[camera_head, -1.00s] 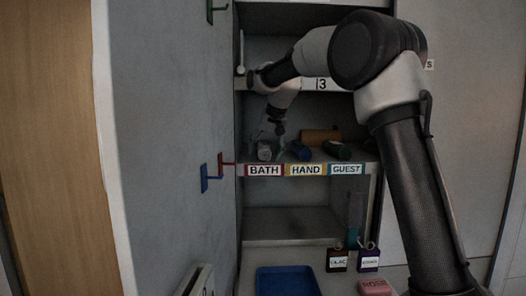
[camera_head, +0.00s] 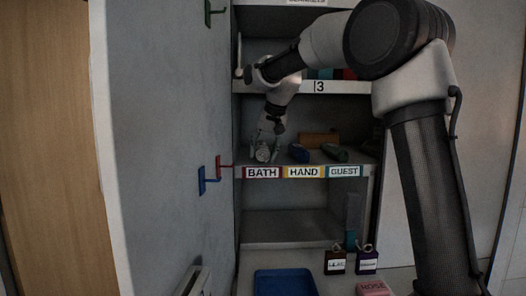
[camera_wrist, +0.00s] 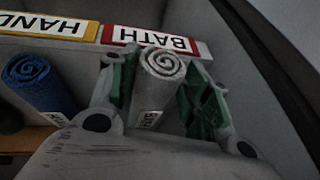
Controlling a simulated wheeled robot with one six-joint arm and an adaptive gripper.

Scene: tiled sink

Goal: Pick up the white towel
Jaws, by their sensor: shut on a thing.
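The white towel (camera_wrist: 160,78) is a rolled, greyish-white cylinder with a spiral end and a small tag. It lies on the shelf above the BATH label (camera_head: 262,172), at the left. My gripper (camera_wrist: 160,88) is around it in the wrist view, with a green-padded finger on each side, shut on the towel. In the head view my gripper (camera_head: 265,148) reaches down to the towel (camera_head: 262,154) from above. Whether the towel is clear of the shelf cannot be told.
A blue rolled towel (camera_head: 299,153) lies right of it, then a dark green one (camera_head: 334,152), with an orange-brown item (camera_head: 319,140) behind. The grey side wall (camera_head: 160,120) is close at left. A blue tray (camera_head: 285,284) sits below.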

